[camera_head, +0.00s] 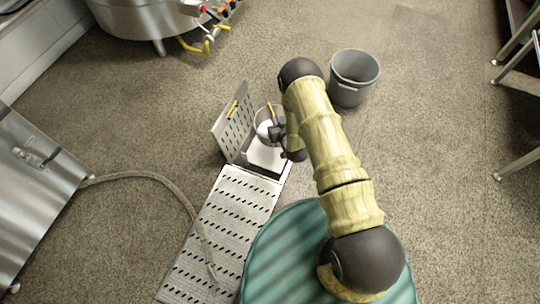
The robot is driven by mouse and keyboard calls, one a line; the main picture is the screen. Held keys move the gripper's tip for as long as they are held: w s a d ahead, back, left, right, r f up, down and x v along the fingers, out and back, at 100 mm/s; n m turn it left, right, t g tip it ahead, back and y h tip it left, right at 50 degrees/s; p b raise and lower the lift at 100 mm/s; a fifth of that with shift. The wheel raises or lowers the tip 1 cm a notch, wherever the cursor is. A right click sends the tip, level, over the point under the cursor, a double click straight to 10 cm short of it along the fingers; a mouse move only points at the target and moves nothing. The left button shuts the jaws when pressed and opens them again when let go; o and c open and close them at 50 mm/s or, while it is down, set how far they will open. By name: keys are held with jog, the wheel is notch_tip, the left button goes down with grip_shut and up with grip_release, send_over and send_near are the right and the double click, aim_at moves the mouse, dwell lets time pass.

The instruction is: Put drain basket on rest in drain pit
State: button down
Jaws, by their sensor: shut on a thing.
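The drain basket (264,128) is a small round pale vessel with a yellow handle (271,113). My gripper (275,131) is shut on the basket at its right side and holds it over the drain pit (265,156). The pit is a square opening with pale inner walls at the far end of the slotted floor channel. My gripper and wrist partly cover the basket and the pit. The rest inside the pit cannot be made out. I cannot tell how high the basket is above the pit.
A slotted grate lid (234,122) with a yellow handle stands tilted up left of the pit. A slotted channel cover (222,230) runs toward me, with a hose (185,203) across it. A grey bucket (353,78) stands at the upper right.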

jog(key=shift+n+y, duration=0.3)
jog(key=shift+y, duration=0.1)
jog(key=f+b, duration=0.1)
jog(key=f, duration=0.1)
jog(key=a+f+b, duration=0.1)
jog(key=w+f+b, duration=0.1)
jog(key=f, duration=0.1)
jog(key=shift+a+f+b, duration=0.35)
jog(key=shift+a+b, duration=0.05)
jog(key=shift+a+f, duration=0.15)
jog(key=shift+a, duration=0.05)
notch_tip(320, 180, down, 6)
jog(key=b, duration=0.4)
jog(key=shift+f, duration=0.1)
jog(key=shift+f+b, duration=1.25)
jog(key=shift+f, duration=0.65)
jog(key=shift+f, duration=0.1)
jog(key=c, duration=1.6)
grip_release()
